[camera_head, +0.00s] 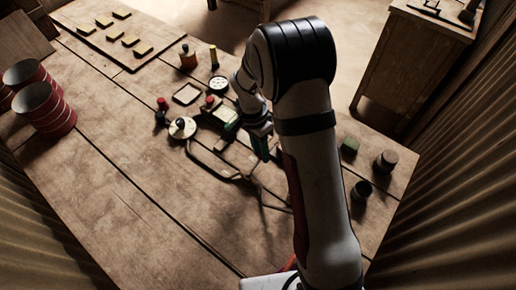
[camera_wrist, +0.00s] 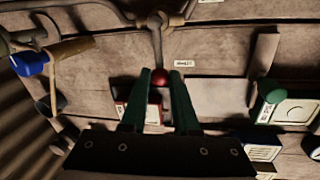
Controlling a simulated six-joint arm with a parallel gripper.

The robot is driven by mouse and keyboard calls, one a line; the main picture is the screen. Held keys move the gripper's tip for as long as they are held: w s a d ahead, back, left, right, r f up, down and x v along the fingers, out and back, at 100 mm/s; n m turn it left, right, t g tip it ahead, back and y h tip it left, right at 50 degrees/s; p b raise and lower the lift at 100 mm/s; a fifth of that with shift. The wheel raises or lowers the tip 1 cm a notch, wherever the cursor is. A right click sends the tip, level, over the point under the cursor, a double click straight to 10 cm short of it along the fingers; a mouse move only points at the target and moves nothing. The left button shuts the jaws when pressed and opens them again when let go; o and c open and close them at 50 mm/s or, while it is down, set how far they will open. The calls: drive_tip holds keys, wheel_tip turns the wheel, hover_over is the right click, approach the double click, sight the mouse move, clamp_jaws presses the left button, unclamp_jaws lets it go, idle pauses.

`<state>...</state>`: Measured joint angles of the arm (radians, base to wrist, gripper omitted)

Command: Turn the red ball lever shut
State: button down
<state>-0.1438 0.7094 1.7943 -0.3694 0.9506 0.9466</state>
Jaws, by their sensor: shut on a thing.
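In the wrist view the red ball (camera_wrist: 160,76) sits between the two green fingertips of my gripper (camera_wrist: 160,74), which is shut on it. A thin stem (camera_wrist: 157,47) runs from the ball up the picture to a rounded joint (camera_wrist: 158,20) on a bent pipe. In the head view my gripper (camera_head: 262,148) is low over the table, right of the bent pipe (camera_head: 216,172). My arm and fingers hide the red ball lever there.
A small label (camera_wrist: 183,63) is near the fingers. In the head view red-striped cans (camera_head: 47,112) stand left; the table's front left (camera_head: 130,190) is clear.

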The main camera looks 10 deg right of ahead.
drive_tip(key=shift+d, duration=0.1)
idle(0.5)
drive_tip(key=c, duration=0.7)
unclamp_jaws()
drive_tip(key=r, duration=0.5)
drive_tip(key=w+a+r, duration=0.1)
drive_tip(key=r, duration=0.4)
drive_tip(key=w+r, duration=0.1)
drive_tip(key=r, duration=0.4)
drive_tip(key=shift+w+a+r, duration=0.2)
drive_tip(key=shift+a+r, duration=0.1)
drive_tip(key=shift+a, duration=0.05)
drive_tip(key=s+d+r+n+y, duration=0.1)
drive_tip(key=s+r, duration=0.2)
drive_tip(key=s, duration=0.4)
drive_tip(key=s+d+r+n+y, duration=0.1)
drive_tip(key=s+r+n, duration=0.1)
drive_tip(key=s, duration=0.6)
drive_tip(key=s+f, duration=0.1)
drive_tip(key=s, duration=0.2)
drive_tip(key=s+f+n+t, duration=0.1)
drive_tip(key=s, duration=0.3)
drive_tip(key=s+n+y, duration=0.1)
drive_tip(key=s, duration=0.3)
drive_tip(key=shift+s+a+f+t, duration=0.25)
drive_tip(key=shift+a+f+t, duration=0.05)
drive_tip(key=shift+f, duration=0.1)
